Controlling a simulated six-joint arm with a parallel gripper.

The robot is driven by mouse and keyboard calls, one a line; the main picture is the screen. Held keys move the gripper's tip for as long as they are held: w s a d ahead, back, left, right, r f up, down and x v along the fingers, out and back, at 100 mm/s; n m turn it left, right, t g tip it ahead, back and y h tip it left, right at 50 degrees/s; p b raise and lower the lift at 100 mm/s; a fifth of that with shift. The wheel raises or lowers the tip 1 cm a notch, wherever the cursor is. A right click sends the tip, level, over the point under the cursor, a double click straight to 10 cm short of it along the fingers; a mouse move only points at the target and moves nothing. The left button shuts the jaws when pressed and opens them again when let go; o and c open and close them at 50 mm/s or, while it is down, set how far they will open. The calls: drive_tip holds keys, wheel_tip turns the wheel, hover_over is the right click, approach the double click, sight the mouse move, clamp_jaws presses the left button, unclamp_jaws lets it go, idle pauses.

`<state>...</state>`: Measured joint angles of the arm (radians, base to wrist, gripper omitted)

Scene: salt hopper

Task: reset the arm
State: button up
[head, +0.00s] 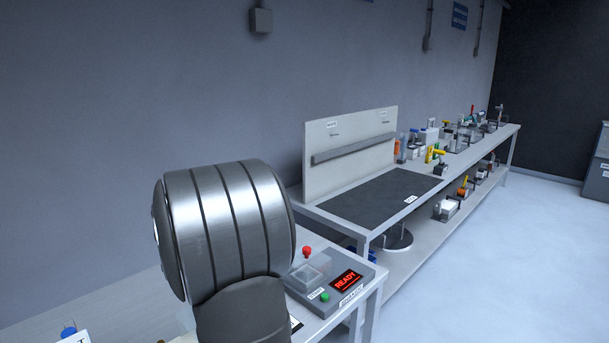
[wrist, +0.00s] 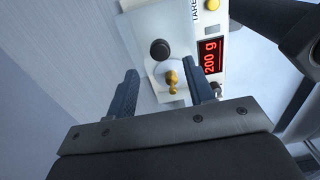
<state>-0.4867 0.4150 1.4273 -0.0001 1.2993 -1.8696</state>
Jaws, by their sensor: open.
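In the wrist view my gripper (wrist: 160,68) is open, with one dark finger on each side and nothing between them in its grip. Beyond the fingertips is a pale device (wrist: 142,30) with a black round knob (wrist: 160,48) and a small brass-coloured piece (wrist: 172,80). The brass piece appears between the fingers in the picture; I cannot tell how far away it is. A red display (wrist: 210,55) on a white panel reads 200 g. My gripper is not visible in the head view, where my own arm fills the lower middle.
In the head view a control box (head: 330,288) has a READY display, a red knob (head: 307,251) and a green button (head: 325,297). Behind it a long bench holds a dark mat (head: 375,200), an upright board (head: 345,150) and several small items. The floor at right is clear.

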wheel_tip(320, 180, down, 6)
drive_tip(key=shift+r, duration=0.25)
drive_tip(key=s+a, duration=0.8)
drive_tip(key=shift+s+a+r, duration=0.2)
drive_tip(key=shift+s, duration=0.05)
wheel_tip(320, 180, up, 13)
drive_tip(key=shift+a+r, duration=0.15)
drive_tip(key=shift+r, duration=0.1)
drive_tip(key=f, duration=1.2)
drive_tip(key=shift+w+d+f, duration=0.15)
drive_tip(key=shift+d+f, duration=0.1)
drive_tip(key=shift+f, duration=0.05)
